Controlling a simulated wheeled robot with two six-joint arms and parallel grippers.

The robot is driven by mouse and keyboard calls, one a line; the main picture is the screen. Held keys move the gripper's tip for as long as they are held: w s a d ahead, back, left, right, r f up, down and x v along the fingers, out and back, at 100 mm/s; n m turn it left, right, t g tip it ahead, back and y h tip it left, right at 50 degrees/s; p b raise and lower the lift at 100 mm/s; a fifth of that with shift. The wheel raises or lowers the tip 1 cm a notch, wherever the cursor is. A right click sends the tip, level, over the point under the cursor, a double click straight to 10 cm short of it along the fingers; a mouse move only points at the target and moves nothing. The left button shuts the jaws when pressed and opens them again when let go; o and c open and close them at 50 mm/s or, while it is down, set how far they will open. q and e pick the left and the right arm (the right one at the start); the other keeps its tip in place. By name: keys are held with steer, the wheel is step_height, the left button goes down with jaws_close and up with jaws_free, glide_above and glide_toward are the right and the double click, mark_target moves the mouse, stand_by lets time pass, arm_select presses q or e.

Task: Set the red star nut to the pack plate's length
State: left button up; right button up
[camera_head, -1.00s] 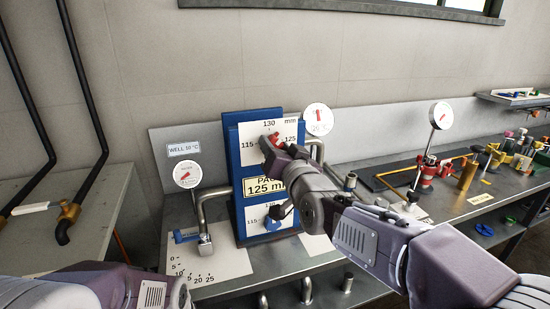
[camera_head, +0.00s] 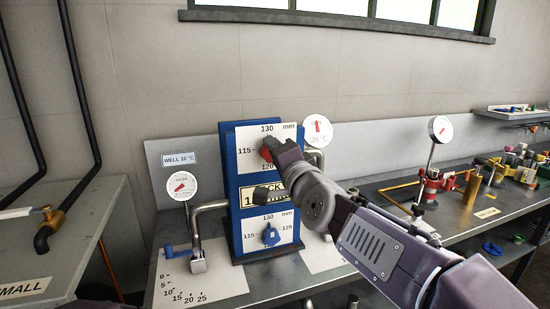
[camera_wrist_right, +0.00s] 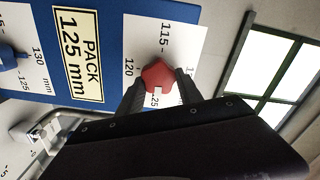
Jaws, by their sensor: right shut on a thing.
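The red star nut (camera_wrist_right: 158,74) sits on the upper white dial (camera_head: 253,135) of the blue panel (camera_head: 229,180). The dial reads 115, 120, 125 and 130 mm. My right gripper (camera_wrist_right: 158,84) is shut on the nut, one jaw on each side. In the wrist view, a white mark on the nut's lower edge faces the 125. In the head view, the nut (camera_head: 265,154) is partly behind my gripper, which hides the 125. The pack plate (camera_wrist_right: 78,53) reads "PACK 125 mm"; my arm partly covers it in the head view. My left gripper is out of view.
A blue knob (camera_head: 270,235) sits on a lower dial of the same panel. Tools and valves crowd the right bench.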

steer(key=shift+m, duration=0.3)
stand_by(0.4)
steer(key=o, duration=1.4)
steer(key=shift+c, duration=0.2)
steer(key=p+v, duration=0.8)
steer(key=v, duration=0.1)
